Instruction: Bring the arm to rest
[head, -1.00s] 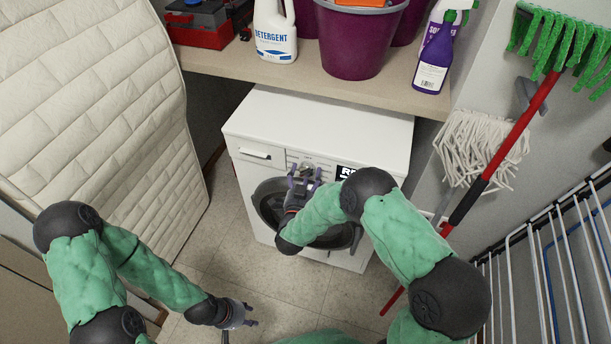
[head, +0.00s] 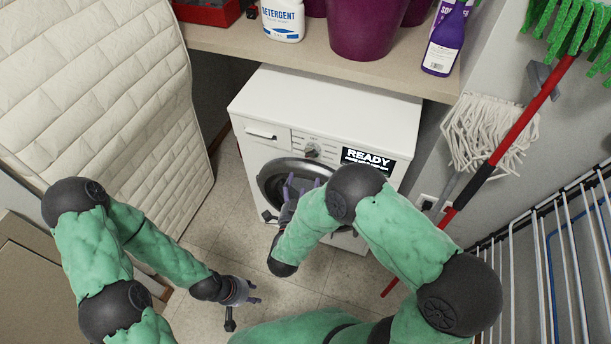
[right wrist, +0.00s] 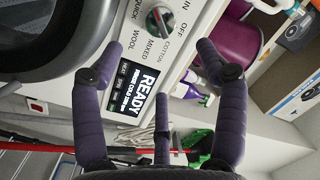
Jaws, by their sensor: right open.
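My right gripper (head: 294,188) is open, with nothing between its fingers. It hovers in front of the washing machine (head: 330,95), over the round door. The right wrist view shows its purple fingers (right wrist: 160,70) spread wide, with the dial (right wrist: 158,20) and the READY display (right wrist: 132,90) beyond them. My right arm is bent in front of the machine and hides part of the door. My left gripper (head: 246,292) hangs low over the floor at the lower left, clear of other things. Its fingers are too small to judge their opening.
A shelf (head: 225,42) above the machine bears a detergent bottle (head: 283,18), a purple bucket (head: 362,28) and a spray bottle (head: 445,42). A mattress (head: 110,100) leans at left. A mop (head: 480,130), a red-handled broom (head: 520,125) and a white rack (head: 540,250) crowd the right.

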